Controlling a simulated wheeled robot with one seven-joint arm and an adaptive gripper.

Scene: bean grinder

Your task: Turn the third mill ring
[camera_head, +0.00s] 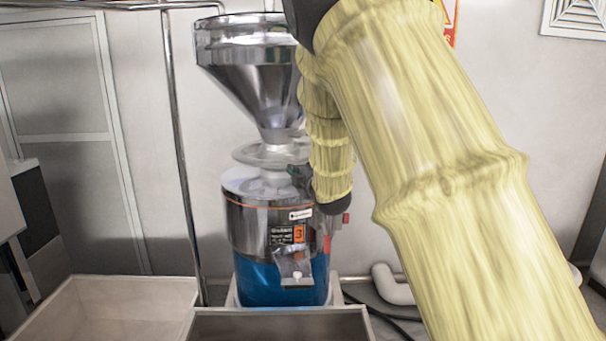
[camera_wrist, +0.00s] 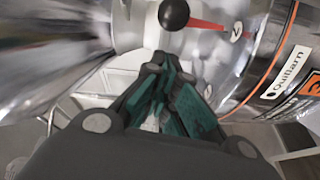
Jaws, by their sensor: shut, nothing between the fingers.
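The mill (camera_head: 268,228) has a steel hopper (camera_head: 262,88), a shiny ring (camera_head: 265,154) below the hopper's neck, a steel drum with an orange 3 on its label, and a blue base. In the wrist view, a black ball knob (camera_wrist: 174,14) and a red pointer (camera_wrist: 206,24) show close to the steel drum (camera_wrist: 275,40), near a round V mark. My gripper (camera_wrist: 160,78) is shut and empty, its green-padded fingers just below the knob in that view. In the head view, my gripper (camera_head: 302,176) is small and dark at the ring's right side. Whether it touches the ring is unclear.
A pale open bin (camera_head: 75,287) stands at lower left and another bin (camera_head: 280,311) stands in front of the mill. A vertical steel pipe (camera_head: 178,140) rises left of the mill. A white pipe bend (camera_head: 392,288) and black cables lie at its right.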

